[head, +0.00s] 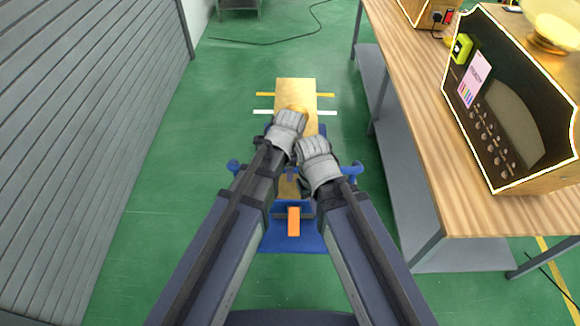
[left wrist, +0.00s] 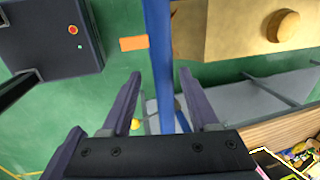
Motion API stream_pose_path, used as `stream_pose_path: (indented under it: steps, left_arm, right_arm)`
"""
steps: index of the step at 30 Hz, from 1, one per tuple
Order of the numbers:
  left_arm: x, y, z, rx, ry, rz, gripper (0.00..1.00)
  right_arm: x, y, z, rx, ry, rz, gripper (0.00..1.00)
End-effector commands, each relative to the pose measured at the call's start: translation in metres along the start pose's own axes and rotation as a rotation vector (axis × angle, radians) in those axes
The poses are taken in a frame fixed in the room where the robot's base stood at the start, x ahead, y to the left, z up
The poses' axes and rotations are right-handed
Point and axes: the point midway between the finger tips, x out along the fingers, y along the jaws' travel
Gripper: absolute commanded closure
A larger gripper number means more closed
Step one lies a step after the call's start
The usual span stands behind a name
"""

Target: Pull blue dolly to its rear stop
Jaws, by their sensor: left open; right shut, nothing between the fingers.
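The blue dolly (head: 312,242) stands on the green floor in front of me, its middle largely hidden by my arms. An orange block (head: 293,221) shows at its near end. A blue crossbar shows in the left wrist view (left wrist: 158,40); its ends stick out beside my forearms in the head view. A gold box (head: 297,88) with a round knob (left wrist: 284,26) is at the dolly's far side. My left gripper (left wrist: 160,88) is open, with the crossbar running between its fingers; contact cannot be told. My right gripper (head: 314,150) is shut and empty, just right of the left one.
A wooden workbench (head: 405,90) with a grey lower shelf (head: 400,185) runs along the right and carries a black-fronted machine (head: 510,100). A grey slatted wall (head: 90,110) closes the left. Yellow and white floor marks flank the gold box. Green floor is free on the left.

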Motion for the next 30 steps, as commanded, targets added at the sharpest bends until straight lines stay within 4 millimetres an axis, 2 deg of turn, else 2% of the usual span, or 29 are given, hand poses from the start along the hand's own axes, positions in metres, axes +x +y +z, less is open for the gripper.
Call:
stream_pose_path:
  steps: [5,18,22,30]
  left_arm:
    - [-0.016,-0.001,0.000,0.000,0.000,0.000,0.39]
    - [-0.071,0.000,0.000,0.000,0.000,0.001,0.39]
    - [-0.077,0.001,0.000,0.000,0.000,0.001,0.39]
    - [-0.076,0.001,0.000,0.000,0.000,0.001,0.39]
  right_arm:
    - [-0.015,0.002,0.001,0.000,0.000,0.000,1.00]
    - [-0.070,0.007,0.004,-0.002,0.000,0.000,1.00]
    - [-0.075,0.007,0.004,-0.002,0.000,0.000,1.00]
    - [-0.074,0.007,0.004,-0.002,0.000,0.000,1.00]
